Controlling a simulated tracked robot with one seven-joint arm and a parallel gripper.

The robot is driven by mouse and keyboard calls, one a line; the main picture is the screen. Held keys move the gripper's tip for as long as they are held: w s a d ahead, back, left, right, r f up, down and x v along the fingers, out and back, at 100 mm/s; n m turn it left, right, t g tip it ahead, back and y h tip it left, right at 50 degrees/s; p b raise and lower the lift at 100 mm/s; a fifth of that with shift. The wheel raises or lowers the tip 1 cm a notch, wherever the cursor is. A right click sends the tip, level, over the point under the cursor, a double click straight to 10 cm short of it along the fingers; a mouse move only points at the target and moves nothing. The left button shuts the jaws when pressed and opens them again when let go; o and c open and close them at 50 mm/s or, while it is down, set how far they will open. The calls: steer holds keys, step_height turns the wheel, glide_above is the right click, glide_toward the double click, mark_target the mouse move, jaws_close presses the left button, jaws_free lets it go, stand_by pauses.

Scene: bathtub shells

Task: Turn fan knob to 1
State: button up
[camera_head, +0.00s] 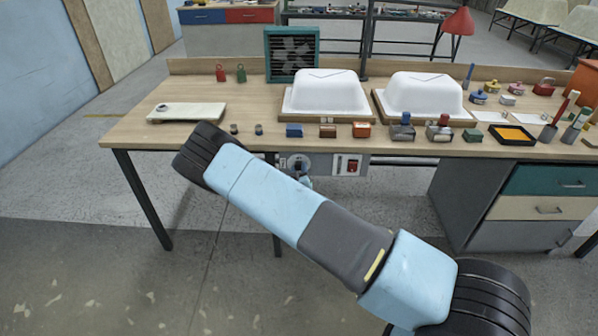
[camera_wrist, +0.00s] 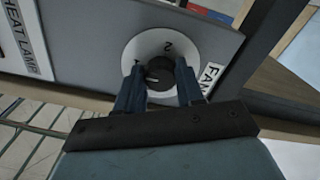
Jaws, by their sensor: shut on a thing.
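The fan knob (camera_wrist: 160,72) is a dark round knob on a white dial in the wrist view. A "2" shows on the dial above the knob, and a "FAN" label (camera_wrist: 211,79) sits to its right. My gripper (camera_wrist: 162,84) has its two blue-grey fingers on either side of the knob and is shut on it. Other dial marks are partly covered by the fingers, and I cannot tell exactly which mark the knob points to. In the head view the fan dial (camera_head: 293,163) sits under the table's front edge, partly hidden by my arm.
A "HEAT LAMP" label (camera_wrist: 22,38) is on the same grey panel, at left. A red switch (camera_head: 351,166) is right of the dial. The wooden table (camera_head: 240,150) holds a green fan box (camera_head: 291,54), white tub shells (camera_head: 326,93) and several small items near its front edge.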

steer(key=shift+a, duration=0.15)
steer(key=o, duration=1)
steer(key=shift+o, duration=0.2)
steer(key=shift+s, duration=0.1)
steer(key=s, duration=1.3)
steer(key=shift+s+a, duration=0.15)
steer(key=shift+s, duration=0.15)
